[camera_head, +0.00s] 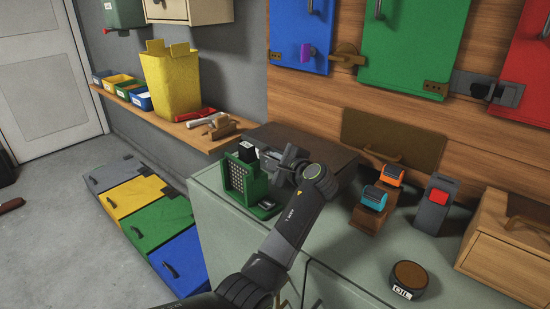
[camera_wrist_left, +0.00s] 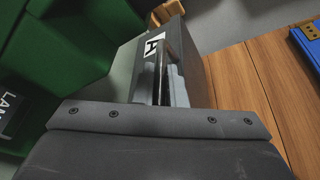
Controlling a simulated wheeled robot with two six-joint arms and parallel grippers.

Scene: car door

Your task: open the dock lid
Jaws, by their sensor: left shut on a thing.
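A green dock (camera_head: 237,181) with a perforated front stands on the pale cabinet top, left of centre in the head view. A dark piece with a white label (camera_head: 247,153) shows at its top. In the left wrist view, green housing (camera_wrist_left: 60,50) fills the left side, and a dark part with a white letter label (camera_wrist_left: 152,44) lies just ahead. My left gripper (camera_head: 284,160) is at the dock's right side, its fingers (camera_wrist_left: 166,85) shut on a thin dark edge of that part. The fingers hide much of the contact, and I cannot tell how far the lid is raised.
Behind the dock is a dark box (camera_head: 300,140). To the right stand orange and blue devices (camera_head: 383,187), a grey block with a red button (camera_head: 433,205), an oil tin (camera_head: 409,278) and a wooden drawer box (camera_head: 505,235).

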